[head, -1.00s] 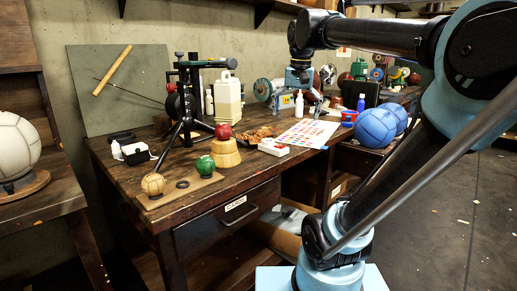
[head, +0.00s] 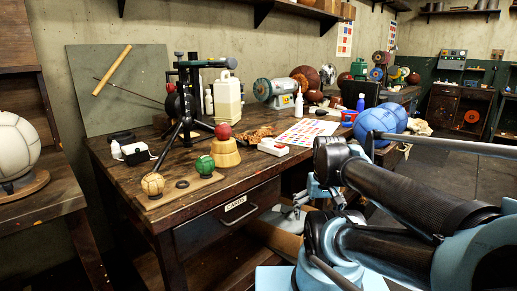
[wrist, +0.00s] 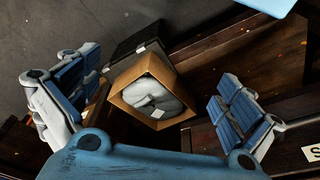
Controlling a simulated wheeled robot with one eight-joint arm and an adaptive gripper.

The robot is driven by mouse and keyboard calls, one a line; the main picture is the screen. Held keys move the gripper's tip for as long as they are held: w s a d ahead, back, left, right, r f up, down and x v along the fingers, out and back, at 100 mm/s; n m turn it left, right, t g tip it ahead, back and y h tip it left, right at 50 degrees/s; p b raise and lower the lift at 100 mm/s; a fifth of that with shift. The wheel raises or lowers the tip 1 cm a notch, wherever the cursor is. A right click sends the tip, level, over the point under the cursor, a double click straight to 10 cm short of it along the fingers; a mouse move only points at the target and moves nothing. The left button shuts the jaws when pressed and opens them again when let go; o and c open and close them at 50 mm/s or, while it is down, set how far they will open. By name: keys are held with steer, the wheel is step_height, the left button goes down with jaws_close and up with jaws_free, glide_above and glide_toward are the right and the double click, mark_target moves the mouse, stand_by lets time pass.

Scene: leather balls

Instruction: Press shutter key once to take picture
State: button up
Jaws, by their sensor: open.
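A black stand on tripod legs (head: 186,125) is upright on the wooden desk, with a dark round device at its upper left. I cannot make out a shutter key on it. My gripper (head: 318,190) is low, right of the desk's drawer. In the wrist view my gripper (wrist: 155,100) has its blue-padded fingers wide apart with nothing between them, above an open cardboard box (wrist: 122,102) holding something grey.
A small board (head: 208,184) near the desk's front edge bears a tan ball, a dark ring and a green ball. Open floor shows farther right.

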steer(key=c, duration=1.4)
steer(key=shift+w+f, duration=0.25)
steer(key=shift+w, duration=0.3)
steer(key=c, duration=0.8)
steer(key=shift+s, duration=0.1)
jaws_close()
